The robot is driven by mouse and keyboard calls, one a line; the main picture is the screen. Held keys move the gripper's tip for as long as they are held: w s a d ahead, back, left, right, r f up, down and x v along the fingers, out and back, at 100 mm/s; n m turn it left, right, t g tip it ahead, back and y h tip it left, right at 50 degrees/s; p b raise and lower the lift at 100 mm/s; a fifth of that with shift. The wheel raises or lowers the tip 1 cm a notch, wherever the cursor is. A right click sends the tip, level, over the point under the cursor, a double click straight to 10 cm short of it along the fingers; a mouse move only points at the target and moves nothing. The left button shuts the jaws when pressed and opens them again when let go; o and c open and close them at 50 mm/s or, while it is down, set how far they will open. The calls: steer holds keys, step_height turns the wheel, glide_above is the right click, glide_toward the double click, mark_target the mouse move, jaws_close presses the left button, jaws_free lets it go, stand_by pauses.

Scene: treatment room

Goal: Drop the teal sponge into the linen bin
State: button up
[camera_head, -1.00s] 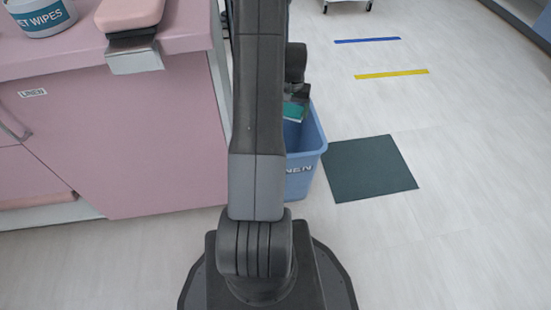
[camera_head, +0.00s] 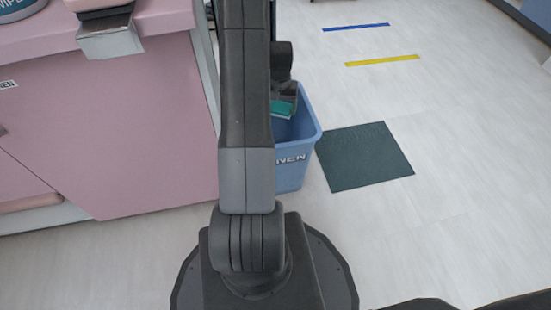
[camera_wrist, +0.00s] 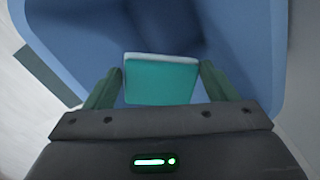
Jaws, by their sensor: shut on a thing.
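The teal sponge (camera_wrist: 160,82) has a pale edge and sits between the two fingers of my gripper (camera_wrist: 160,85) in the wrist view. My gripper is shut on it. The blue linen bin (camera_wrist: 262,60) fills most of the wrist view around and below the sponge, with its open inside facing the camera. In the head view the linen bin (camera_head: 296,172) stands on the floor, partly hidden behind my arm. The sponge (camera_head: 283,110) shows there as a small teal patch at the bin's opening. Its exact height against the rim is hard to tell.
A pink cabinet (camera_head: 120,140) with a counter stands left of the bin. A metal bracket (camera_head: 110,38) juts from its counter edge. A dark green mat (camera_head: 364,156) lies on the floor right of the bin. The floor beyond, with blue and yellow strips, is clear.

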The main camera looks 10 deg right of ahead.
steer(key=o, duration=1.3)
steer(key=shift+r, duration=0.1)
step_height(320, 180, up, 14)
steer(key=p, duration=0.4)
steer(key=shift+p, duration=0.35)
steer(key=shift+f, duration=0.2)
step_height(320, 180, down, 14)
steer(key=b, duration=0.5)
steer(key=shift+f, duration=0.2)
step_height(320, 180, up, 4)
steer(key=p, duration=0.2)
steer(key=shift+p, duration=0.35)
